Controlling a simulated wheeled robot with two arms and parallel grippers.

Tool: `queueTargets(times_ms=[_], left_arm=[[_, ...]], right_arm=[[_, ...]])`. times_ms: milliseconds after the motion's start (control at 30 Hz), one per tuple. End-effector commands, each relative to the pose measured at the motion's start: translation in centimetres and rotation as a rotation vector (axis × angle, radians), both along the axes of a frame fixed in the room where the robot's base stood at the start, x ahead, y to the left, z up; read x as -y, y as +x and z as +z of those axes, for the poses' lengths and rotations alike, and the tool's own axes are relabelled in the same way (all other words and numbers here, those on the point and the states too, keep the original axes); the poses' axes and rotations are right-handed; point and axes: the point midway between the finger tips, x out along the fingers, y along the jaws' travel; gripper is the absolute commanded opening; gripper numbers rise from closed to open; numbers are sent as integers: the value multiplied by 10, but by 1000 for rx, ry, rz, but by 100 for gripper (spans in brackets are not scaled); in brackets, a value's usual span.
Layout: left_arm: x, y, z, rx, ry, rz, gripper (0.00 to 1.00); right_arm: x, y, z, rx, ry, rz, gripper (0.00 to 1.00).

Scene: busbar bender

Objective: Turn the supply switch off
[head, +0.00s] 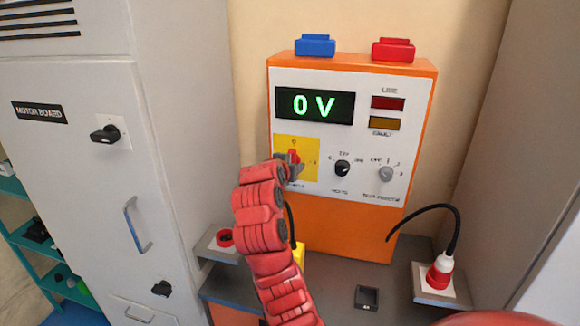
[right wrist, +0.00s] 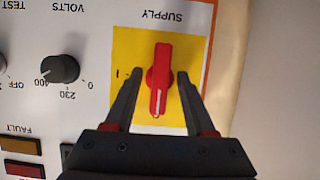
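The supply switch is a red handle on a yellow plate, seen upside down in the right wrist view (right wrist: 160,85) and partly hidden by my gripper in the head view (head: 294,155). Its handle stands vertical, with the white line at the end towards the display, where the 0 mark is in the head view. My right gripper (right wrist: 160,74) is open, its two fingers on either side of the handle with a gap on each side. In the head view my right gripper (head: 290,170) is at the panel's yellow plate. My left gripper is not in view.
The orange panel's display (head: 315,105) reads 0 V. The line lamp (head: 388,103) looks dark. The volts knob (head: 342,168) and test knob (head: 386,174) are right of the switch. A plugged black cable (head: 440,272) stands at the right. A grey cabinet (head: 85,190) is left.

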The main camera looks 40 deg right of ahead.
Motion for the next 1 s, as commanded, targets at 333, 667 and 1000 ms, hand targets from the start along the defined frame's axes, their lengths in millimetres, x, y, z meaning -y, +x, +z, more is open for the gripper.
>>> queueTargets(times_ms=[333,667,1000], left_arm=[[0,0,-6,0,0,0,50],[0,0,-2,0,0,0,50],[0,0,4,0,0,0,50]], right_arm=[[-14,-9,7,6,-3,4,55],[-67,-52,38,5,4,8,55],[-111,-91,61,4,2,6,55]])
